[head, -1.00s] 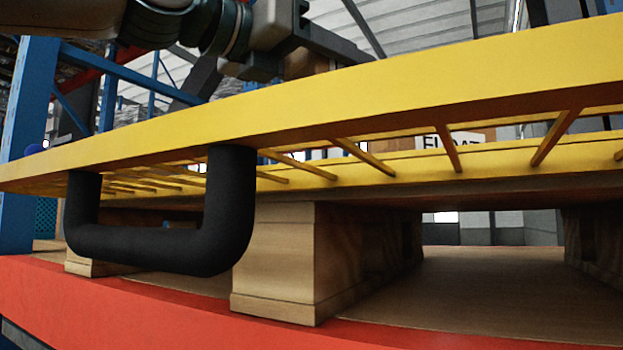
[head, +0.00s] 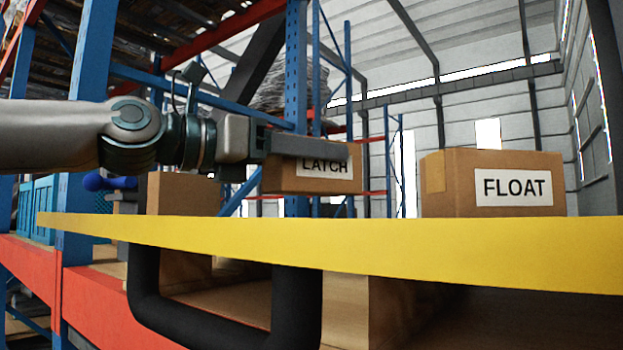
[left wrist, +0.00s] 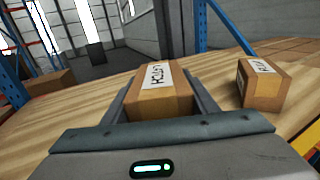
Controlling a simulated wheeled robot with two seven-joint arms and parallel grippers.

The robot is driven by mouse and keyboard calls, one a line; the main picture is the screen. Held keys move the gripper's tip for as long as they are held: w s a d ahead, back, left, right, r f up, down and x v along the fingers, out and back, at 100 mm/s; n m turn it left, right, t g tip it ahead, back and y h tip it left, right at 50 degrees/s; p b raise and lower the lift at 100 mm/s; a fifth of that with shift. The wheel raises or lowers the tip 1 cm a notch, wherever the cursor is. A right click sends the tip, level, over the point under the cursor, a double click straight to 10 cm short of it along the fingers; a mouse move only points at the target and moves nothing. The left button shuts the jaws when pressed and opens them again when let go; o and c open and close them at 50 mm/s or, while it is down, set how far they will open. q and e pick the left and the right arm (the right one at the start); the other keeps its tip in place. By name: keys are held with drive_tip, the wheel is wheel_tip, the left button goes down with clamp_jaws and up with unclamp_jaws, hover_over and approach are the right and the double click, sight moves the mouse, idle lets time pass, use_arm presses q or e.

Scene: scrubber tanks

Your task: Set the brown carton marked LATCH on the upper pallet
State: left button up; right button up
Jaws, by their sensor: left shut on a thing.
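The brown carton marked LATCH (head: 308,183) is in my left gripper (head: 335,151) in the head view, behind and above a yellow bar. The near finger covers the top of its label. In the left wrist view the carton (left wrist: 160,100) sits between the two fingers, its label facing up in the picture, over pale wooden boards (left wrist: 80,125). My right gripper is not in view.
A carton marked FLOAT (head: 490,190) stands at the right. Another brown carton (head: 180,195) is behind my left arm. The yellow bar (head: 330,245) with a black handle (head: 145,290) crosses the front. Blue rack posts (head: 88,100) rise behind.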

sight(310, 195)
use_arm(q)
drive_tip(key=shift+f+p, duration=0.5)
wheel_tip(310, 195, down, 2)
drive_tip(key=shift+p, duration=0.5)
drive_tip(key=shift+f, duration=0.45)
drive_tip(key=shift+f, duration=0.1)
drive_tip(key=o, duration=1.4)
